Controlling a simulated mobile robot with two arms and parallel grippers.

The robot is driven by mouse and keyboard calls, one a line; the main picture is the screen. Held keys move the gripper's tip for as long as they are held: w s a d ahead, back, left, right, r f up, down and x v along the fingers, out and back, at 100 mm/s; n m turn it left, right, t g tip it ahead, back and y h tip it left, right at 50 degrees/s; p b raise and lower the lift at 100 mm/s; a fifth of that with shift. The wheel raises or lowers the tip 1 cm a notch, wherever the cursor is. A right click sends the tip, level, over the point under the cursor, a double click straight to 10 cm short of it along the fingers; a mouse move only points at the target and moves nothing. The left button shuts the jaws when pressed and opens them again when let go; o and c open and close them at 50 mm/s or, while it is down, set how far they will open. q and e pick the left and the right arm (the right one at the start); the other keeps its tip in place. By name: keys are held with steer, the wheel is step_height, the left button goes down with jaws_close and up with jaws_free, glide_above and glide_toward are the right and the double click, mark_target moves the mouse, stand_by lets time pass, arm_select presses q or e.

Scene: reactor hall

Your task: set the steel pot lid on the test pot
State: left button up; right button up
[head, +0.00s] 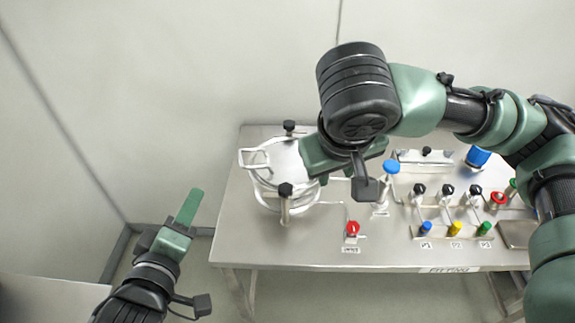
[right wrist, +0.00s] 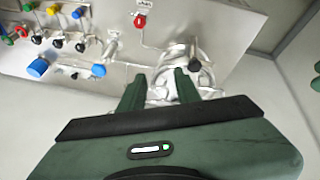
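The test pot (head: 268,196) stands at the left end of the steel table, with wire-like side handles and black-knobbed clamps. A bright steel surface, seemingly the steel pot lid (head: 284,158), shows at its top; I cannot tell whether it rests on the rim. My right gripper (head: 308,160) is right over the pot's right side and hides part of it. In the right wrist view its two green fingers (right wrist: 160,80) stand apart, with pale steel of the pot or lid showing between and beyond them. My left gripper (head: 189,204) is off the table's left side, away from the pot, its fingers overlapping in view.
A red valve knob (head: 352,228) stands close to the pot's right. Several black-knobbed valves and coloured caps fill the table's right part. The front left strip of the table (head: 290,248) is bare.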

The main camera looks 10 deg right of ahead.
steer(key=v, duration=0.5)
steer(key=shift+w+r, duration=0.1)
stand_by(0.3)
